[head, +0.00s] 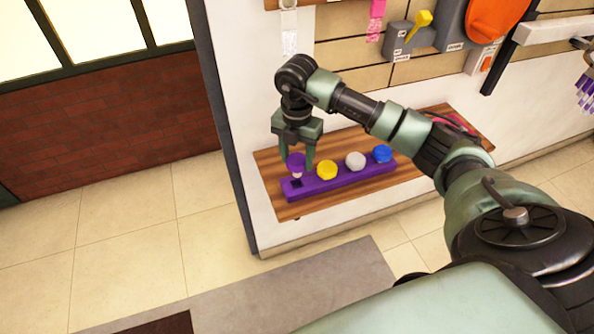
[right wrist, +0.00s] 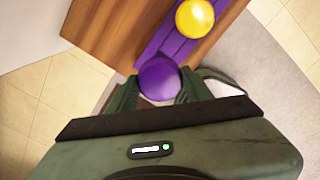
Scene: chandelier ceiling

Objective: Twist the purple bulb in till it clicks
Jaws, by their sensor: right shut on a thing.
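The purple bulb (head: 296,160) is between the fingers of my right gripper (head: 297,162), which is shut on it. It also shows in the right wrist view (right wrist: 159,79) between the fingertips. Its pale lower part points down above the left end of the purple holder (head: 338,181), near a dark square socket (head: 296,184). The bulb looks upright and apart from the socket, though the exact gap is hard to tell. My left gripper is not in view.
Yellow (head: 327,170), white (head: 355,161) and blue (head: 382,153) bulbs sit in a row in the holder. The holder lies on a wooden shelf (head: 270,172) against the wall. Hanging items and a grey box (head: 408,38) are above. Floor to the left is clear.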

